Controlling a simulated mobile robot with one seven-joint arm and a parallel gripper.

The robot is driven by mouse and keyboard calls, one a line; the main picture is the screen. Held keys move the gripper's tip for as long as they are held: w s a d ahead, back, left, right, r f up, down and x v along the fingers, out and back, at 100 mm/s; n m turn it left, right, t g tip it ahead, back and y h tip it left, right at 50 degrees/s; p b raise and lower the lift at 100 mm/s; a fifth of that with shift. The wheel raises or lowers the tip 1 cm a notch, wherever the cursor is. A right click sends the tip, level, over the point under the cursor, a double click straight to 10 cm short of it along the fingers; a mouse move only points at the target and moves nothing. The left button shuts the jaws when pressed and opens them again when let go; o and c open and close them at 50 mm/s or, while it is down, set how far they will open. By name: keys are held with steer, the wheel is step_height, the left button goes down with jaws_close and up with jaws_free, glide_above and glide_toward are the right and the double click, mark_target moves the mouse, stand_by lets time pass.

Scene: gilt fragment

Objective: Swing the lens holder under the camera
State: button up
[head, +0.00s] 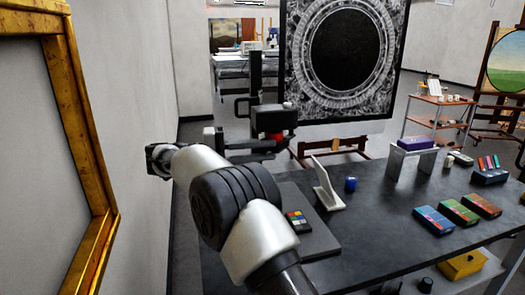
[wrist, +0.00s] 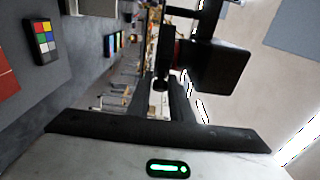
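A black camera box (head: 273,117) with a red part beneath it is fixed to a dark upright stand (head: 255,80) behind my arm. In the wrist view the camera box (wrist: 220,67) is large, at the upper right. A black horizontal piece (head: 252,145) below the camera box may be the lens holder; my arm partly covers this area and I cannot tell for sure. My gripper (wrist: 163,95) shows two dark fingers with a gap between them. A small dark thing shows near the fingertips; contact is unclear. In the head view my forearm hides the fingers.
Pastel boxes (head: 458,211) lie on the dark table (head: 370,245). A gilt frame (head: 75,120) is close on the left wall.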

steer(key=o, duration=0.3)
steer(key=shift+d, duration=0.1)
steer(key=p+v, duration=0.2)
steer(key=v, duration=0.5)
steer(key=shift+a, duration=0.3)
